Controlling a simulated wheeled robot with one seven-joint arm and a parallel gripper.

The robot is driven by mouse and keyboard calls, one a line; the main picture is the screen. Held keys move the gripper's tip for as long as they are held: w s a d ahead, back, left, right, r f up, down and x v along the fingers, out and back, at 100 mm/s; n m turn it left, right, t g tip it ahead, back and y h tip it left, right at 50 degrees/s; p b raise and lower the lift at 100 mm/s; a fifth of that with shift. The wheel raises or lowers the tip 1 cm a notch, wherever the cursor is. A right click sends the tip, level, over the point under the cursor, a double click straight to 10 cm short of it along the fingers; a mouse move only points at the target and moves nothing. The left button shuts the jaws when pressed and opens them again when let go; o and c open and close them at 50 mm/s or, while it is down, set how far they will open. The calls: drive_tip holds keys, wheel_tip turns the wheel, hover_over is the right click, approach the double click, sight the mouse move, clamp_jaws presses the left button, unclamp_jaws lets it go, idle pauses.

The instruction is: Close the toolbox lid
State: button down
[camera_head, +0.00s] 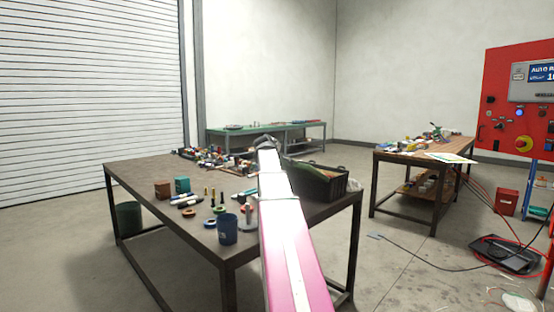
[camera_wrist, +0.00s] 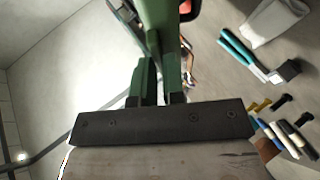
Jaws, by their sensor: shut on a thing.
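In the head view, a black open-topped box (camera_head: 322,184) stands at the right end of the near table, with green and red things inside. I cannot tell whether it is the toolbox, and I cannot make out a lid. My gripper (camera_head: 266,142) is at the end of my pink and white arm, above the table's far side, left of the box. In the wrist view, my gripper (camera_wrist: 159,85) is shut on a green thing (camera_wrist: 160,28) that reaches up past the fingers. I cannot tell what it belongs to. My arm hides the table behind it.
The near table (camera_head: 140,170) holds a blue cup (camera_head: 227,229), tape rolls, small boxes and many loose tools. A second bench (camera_head: 400,155) stands to the right, beside a red control panel (camera_head: 520,100). Hoses and cables lie on the floor there.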

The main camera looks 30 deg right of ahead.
drive_tip(key=w+d+r+m+g+y, duration=0.2)
drive_tip(key=w+d+r+g+y, duration=0.25)
drive_tip(key=d+r+y, duration=0.6)
drive_tip(key=w+d+h, duration=0.1)
drive_tip(key=w+d, duration=0.1)
drive_tip(key=d, duration=0.6)
drive_tip(key=w+d+h, duration=0.1)
drive_tip(key=w+d, duration=0.2)
drive_tip(key=d, duration=0.6)
drive_tip(key=shift+t, duration=0.35)
drive_tip(key=c, duration=1.6)
unclamp_jaws()
drive_tip(key=shift+d+f, duration=0.15)
drive_tip(key=shift+d, duration=0.05)
drive_tip(key=o, duration=0.4)
drive_tip(key=shift+a, duration=0.2)
